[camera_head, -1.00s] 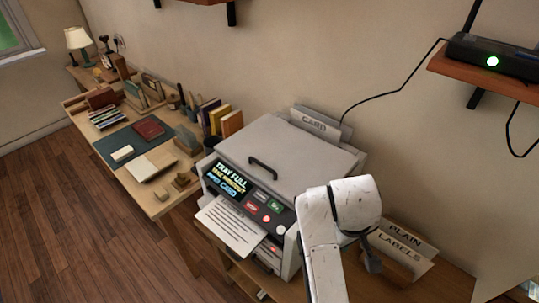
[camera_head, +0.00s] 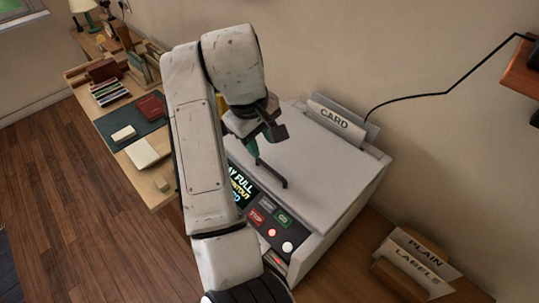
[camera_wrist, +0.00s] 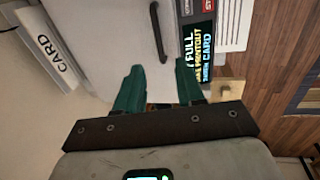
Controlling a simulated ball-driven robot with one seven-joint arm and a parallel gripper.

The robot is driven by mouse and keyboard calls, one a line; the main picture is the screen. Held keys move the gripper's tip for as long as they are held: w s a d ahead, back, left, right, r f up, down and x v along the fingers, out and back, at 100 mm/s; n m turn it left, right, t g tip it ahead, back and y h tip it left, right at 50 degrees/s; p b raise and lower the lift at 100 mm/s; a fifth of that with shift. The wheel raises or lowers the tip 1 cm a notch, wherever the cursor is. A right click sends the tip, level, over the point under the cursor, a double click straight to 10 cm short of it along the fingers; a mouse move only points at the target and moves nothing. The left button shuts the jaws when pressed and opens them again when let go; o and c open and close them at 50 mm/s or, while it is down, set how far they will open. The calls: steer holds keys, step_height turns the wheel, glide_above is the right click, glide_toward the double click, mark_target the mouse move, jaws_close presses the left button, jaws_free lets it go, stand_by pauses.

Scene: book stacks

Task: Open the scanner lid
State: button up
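The scanner (camera_head: 345,205) is a grey box with a flat lid (camera_head: 320,165) that lies shut. A black bar handle (camera_head: 272,175) stands on the lid near its front edge; my gripper partly covers its far end in the head view. In the wrist view the handle (camera_wrist: 158,32) lies beyond the fingertips, apart from them, roughly in line with the gap. My gripper (camera_wrist: 159,80) has two teal fingers spread apart with nothing between them. In the head view my gripper (camera_head: 247,135) hangs over the left part of the lid.
The front panel has a screen (camera_wrist: 198,45) and several buttons. A CARD divider (camera_head: 334,119) stands behind the lid. PLAIN and LABELS dividers (camera_head: 415,262) stand at the right. A desk with books and a blotter (camera_head: 140,132) is at the left. A shelf (camera_head: 522,75) juts from the wall.

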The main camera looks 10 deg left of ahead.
mark_target(270, 168)
steer(key=f+b, duration=0.1)
steer(key=f, duration=0.1)
steer(key=w+d+f, duration=0.1)
steer(key=f, duration=0.2)
steer(key=f+b, duration=0.1)
steer(key=f, duration=0.2)
steer(key=shift+w+d+f+b, duration=0.1)
steer(key=shift+w+d+b, duration=0.05)
steer(key=shift+w+b, duration=0.15)
steer(key=shift+w+d+f+p, duration=0.1)
steer(key=shift+f+p, duration=0.3)
steer(key=shift+f, duration=0.6)
jaws_close()
